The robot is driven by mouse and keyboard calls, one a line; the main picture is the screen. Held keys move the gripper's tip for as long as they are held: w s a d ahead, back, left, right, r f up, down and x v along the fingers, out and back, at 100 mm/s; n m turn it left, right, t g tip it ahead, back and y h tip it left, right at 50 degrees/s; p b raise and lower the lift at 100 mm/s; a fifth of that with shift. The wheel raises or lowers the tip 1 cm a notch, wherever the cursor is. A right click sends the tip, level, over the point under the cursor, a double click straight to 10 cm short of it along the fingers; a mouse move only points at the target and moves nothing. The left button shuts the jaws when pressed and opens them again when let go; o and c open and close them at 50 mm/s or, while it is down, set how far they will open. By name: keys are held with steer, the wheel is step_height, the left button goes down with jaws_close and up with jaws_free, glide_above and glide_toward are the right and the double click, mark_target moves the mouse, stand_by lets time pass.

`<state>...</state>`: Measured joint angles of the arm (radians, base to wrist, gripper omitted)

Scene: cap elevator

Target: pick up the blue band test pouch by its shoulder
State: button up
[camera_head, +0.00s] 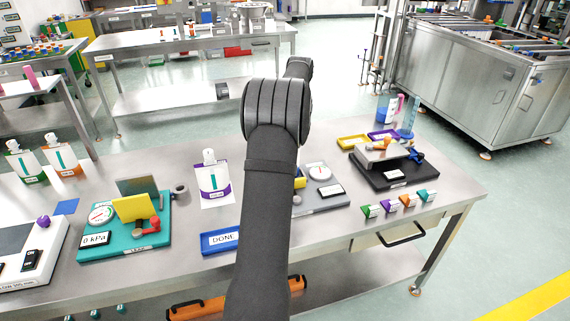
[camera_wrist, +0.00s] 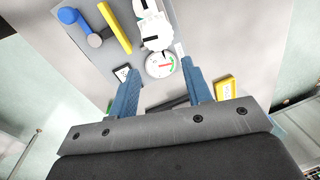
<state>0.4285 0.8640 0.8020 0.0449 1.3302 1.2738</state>
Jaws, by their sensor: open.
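I cannot make out a blue band pouch in either view; my arm hides part of the bench in the head view. A purple band pouch (camera_head: 213,181) stands upright left of my arm. A green band pouch (camera_head: 25,165) and an orange band pouch (camera_head: 61,159) stand at the far left. My gripper (camera_wrist: 158,70) is open in the wrist view, with nothing seen between its two blue-grey fingers. It is over a grey station with a round gauge (camera_wrist: 160,64), a white fitting (camera_wrist: 153,28), a yellow bar (camera_wrist: 115,28) and a blue knob (camera_wrist: 80,25).
The grey station (camera_head: 325,199) shows right of my arm in the head view. A teal station (camera_head: 122,247) and a blue DONE tray (camera_head: 220,242) are on the left. A black station (camera_head: 400,177) and several small banded blocks (camera_head: 409,202) are on the right.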

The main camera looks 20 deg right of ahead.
steer(key=f, duration=0.2)
steer(key=shift+w+f, duration=0.2)
steer(key=shift+f, duration=0.1)
steer(key=f, duration=0.5)
steer(key=shift+w+a+f, duration=0.15)
steer(key=shift+w+a, duration=0.05)
steer(key=shift+w, duration=0.1)
jaws_close()
